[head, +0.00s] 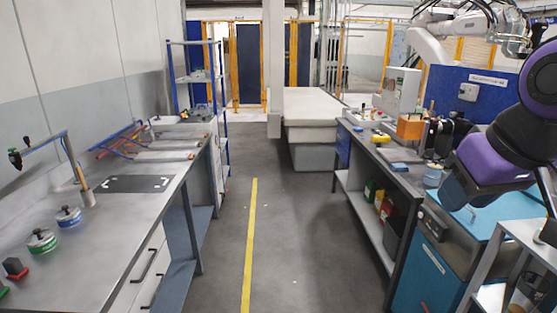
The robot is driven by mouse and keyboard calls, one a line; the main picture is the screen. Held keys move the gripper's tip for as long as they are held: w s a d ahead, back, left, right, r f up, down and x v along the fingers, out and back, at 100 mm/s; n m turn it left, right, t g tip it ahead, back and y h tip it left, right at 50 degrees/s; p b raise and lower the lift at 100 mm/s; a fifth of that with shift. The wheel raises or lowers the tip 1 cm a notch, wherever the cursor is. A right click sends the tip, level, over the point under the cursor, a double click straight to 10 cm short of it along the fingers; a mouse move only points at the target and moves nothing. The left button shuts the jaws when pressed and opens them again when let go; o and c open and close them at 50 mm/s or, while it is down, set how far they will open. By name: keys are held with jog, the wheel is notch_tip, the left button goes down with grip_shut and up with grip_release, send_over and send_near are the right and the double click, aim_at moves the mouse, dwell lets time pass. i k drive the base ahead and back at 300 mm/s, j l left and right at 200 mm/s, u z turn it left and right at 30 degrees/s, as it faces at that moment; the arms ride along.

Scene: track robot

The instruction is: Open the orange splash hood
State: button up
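A small orange box-shaped cover (410,127), which looks like the splash hood, sits on the right-hand bench (398,177) beside a pale grey machine (397,90). It is small at this distance, and I cannot tell whether it is open or shut. Purple and black links of my arm show at the right edge, nearer to me than the hood and apart from it in the picture. No gripper fingers can be made out.
A turquoise cabinet (425,275) and a grey metal stand (520,240) are at the near right. A long bench (110,215) lines the left wall. The floor aisle with a yellow line (250,235) is clear between the benches.

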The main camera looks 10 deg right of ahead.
aim_at(413, 129)
jog(key=i, duration=1.8)
jog(key=i+j+z, duration=0.1)
jog(key=i+z, duration=0.2)
jog(key=i, duration=0.25)
jog(key=i+j+z, duration=0.35)
jog(key=i, duration=0.2)
jog(key=i+j+z, duration=0.3)
jog(key=i, duration=0.25)
